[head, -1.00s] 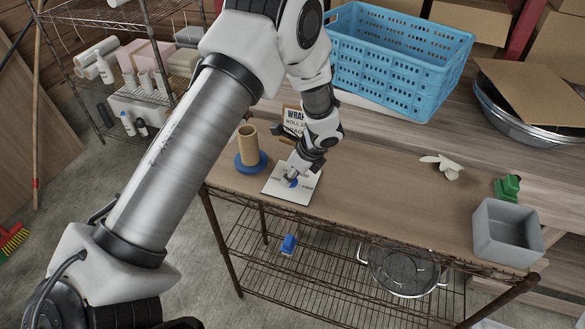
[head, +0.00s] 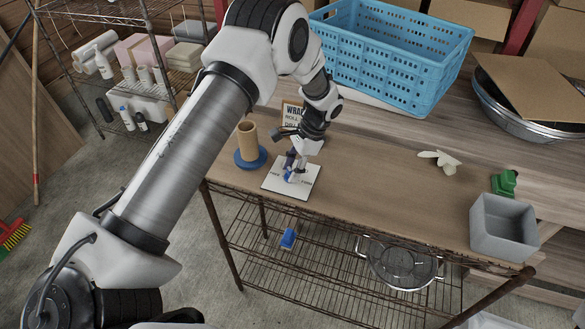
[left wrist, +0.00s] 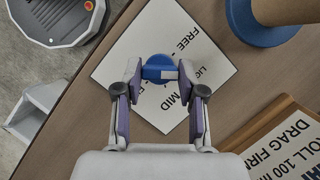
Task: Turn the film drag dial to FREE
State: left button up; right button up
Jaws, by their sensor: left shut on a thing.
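The film drag dial (left wrist: 158,68) is a small blue knob with a white mark on it, set on a white square plate (left wrist: 140,50). The plate lies on the bench and also shows in the head view (head: 275,184). FREE and MID read clearly; LIGHT and another label are partly hidden by my fingers. My left gripper (left wrist: 159,70) is shut on the dial, one fingertip on each side. The white mark faces the right finger; I cannot tell exactly which label it points to. In the head view my left gripper (head: 296,167) stands over the plate. My right gripper is not in view.
A blue round base with a cardboard tube (head: 248,143) stands close left of the plate. A lettered sign (head: 291,116) stands behind it. A blue crate (head: 385,60), gloves (head: 438,160) and a grey bin (head: 503,228) are farther right. The bench between plate and gloves is clear.

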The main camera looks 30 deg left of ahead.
pick_arm(q)
jog(key=n, duration=0.2)
jog(key=n+h, duration=0.1)
jog(key=n, duration=0.1)
jog(key=shift+a+f+n+g+h, duration=0.1)
jog(key=shift+n+g+h, duration=0.2)
jog(key=shift+g, duration=0.1)
jog(key=n+h, duration=0.1)
jog(key=n, duration=0.1)
jog(key=n+h, duration=0.1)
jog(key=n, duration=0.2)
jog(key=shift+a, duration=0.1)
jog(key=o, duration=1.1)
jog(key=shift+o, duration=0.2)
jog(key=v, duration=1.2)
jog(key=shift+n, duration=0.3)
